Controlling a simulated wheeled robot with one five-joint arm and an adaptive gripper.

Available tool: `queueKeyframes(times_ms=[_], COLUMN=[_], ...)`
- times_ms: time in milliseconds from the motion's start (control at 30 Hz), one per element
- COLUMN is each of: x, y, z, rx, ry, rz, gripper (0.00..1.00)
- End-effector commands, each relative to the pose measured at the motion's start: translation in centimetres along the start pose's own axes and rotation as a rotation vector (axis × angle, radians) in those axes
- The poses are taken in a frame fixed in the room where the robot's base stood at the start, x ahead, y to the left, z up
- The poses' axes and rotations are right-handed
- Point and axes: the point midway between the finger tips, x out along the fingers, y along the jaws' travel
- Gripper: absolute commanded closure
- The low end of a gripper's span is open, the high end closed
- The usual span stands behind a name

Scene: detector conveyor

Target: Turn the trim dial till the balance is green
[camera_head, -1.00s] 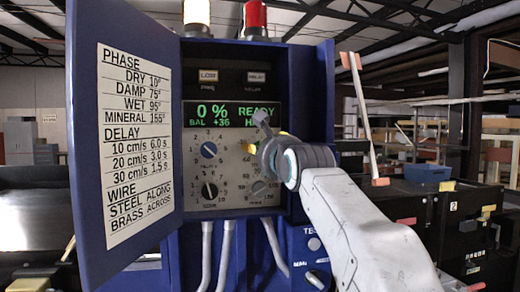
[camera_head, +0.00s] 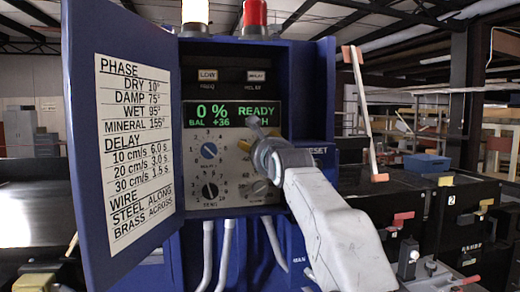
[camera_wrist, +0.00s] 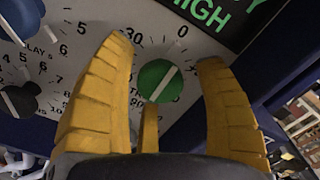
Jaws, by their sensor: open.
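A round green dial (camera_wrist: 160,81) with a white pointer line sits on the grey panel in the wrist view, with a scale marked 30 and 0 around it. I take it for the trim dial. My gripper (camera_wrist: 166,58) is open, with one yellow finger on each side of the dial; I see gaps between fingers and dial. In the head view my gripper (camera_head: 262,150) is in front of the panel's right part and hides the dial. The display (camera_head: 233,115) reads 0 %, READY and BAL +36 in green; part of its lower right word is covered.
Two numbered knobs, blue (camera_head: 209,150) and black (camera_head: 210,190), are left of my gripper. The open blue cabinet door (camera_head: 120,50) with a printed chart (camera_head: 135,150) stands at left. The cabinet's side wall (camera_head: 311,90) is close on the right.

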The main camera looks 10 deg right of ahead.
Motion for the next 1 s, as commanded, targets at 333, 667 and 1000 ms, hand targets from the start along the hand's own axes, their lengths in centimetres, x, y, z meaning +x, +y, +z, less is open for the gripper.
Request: queueKeyframes(times_ms=[333,667,1000], x=[-0.02,-0.02,-0.02], y=[0.00,0.00,-0.02], z=[0.00,0.00,0.02], rx=[0.000,0.000,-0.047], ry=[0.000,0.000,0.000], rz=[0.000,0.000,0.000], gripper=[0.61,0.90,0.94])
